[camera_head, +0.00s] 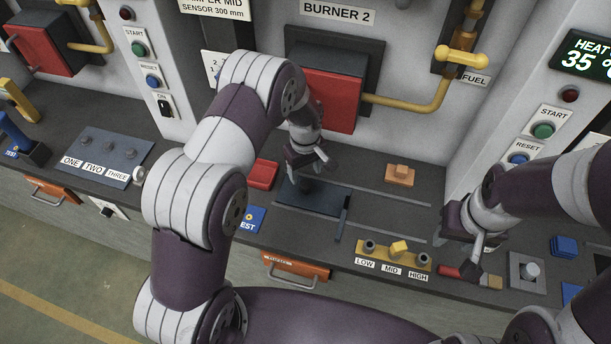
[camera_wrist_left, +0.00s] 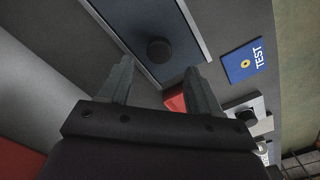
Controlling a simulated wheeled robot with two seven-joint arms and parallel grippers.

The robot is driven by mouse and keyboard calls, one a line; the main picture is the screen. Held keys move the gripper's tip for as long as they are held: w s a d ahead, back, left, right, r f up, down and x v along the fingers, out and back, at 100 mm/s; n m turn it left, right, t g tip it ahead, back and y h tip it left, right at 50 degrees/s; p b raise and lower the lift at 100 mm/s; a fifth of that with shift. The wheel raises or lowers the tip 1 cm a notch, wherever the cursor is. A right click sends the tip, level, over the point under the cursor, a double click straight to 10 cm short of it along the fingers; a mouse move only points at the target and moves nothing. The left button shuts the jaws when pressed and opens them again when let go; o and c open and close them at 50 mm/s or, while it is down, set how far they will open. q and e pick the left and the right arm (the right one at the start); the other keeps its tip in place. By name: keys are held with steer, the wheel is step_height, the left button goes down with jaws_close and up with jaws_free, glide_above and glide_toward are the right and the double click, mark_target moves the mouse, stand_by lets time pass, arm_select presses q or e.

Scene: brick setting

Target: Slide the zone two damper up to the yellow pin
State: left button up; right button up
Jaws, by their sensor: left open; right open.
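A dark blue sliding plate (camera_head: 300,202) lies between grey rails on the bench and looks like the damper. In the left wrist view, a round dark knob (camera_wrist_left: 160,50) stands on this plate (camera_wrist_left: 190,28). My left gripper (camera_head: 309,172) is open, pointing down over the plate, with its fingertips (camera_wrist_left: 158,68) apart on either side of the knob's near side. I cannot tell whether they touch it. An upright blue bar (camera_head: 342,219) stands at the plate's right end. I cannot make out a yellow pin for certain. My right gripper (camera_head: 475,243) is open and empty at the right.
A yellow selector block (camera_head: 399,248) sits above LOW, MID, HIGH labels. A red-handled brush (camera_head: 452,271) lies under my right gripper. An orange block (camera_head: 400,174) stands behind the rails; a red block (camera_head: 263,174) is left of the plate. The slot right of the plate looks clear.

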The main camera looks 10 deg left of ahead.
mark_target(309, 184)
arm_select(q)
steer(key=f, duration=0.2)
steer(key=f+p, duration=0.1)
steer(key=f, duration=0.1)
steer(key=shift+s+d+f, duration=0.1)
steer(key=shift+d, duration=0.15)
steer(key=shift+f, duration=0.25)
steer(key=shift+a+f, duration=0.15)
steer(key=shift+f, duration=0.05)
jaws_close()
steer(key=shift+d, duration=0.4)
steer(key=d+b, duration=0.4)
steer(key=d, duration=0.8)
steer(key=shift+s, duration=0.15)
jaws_free()
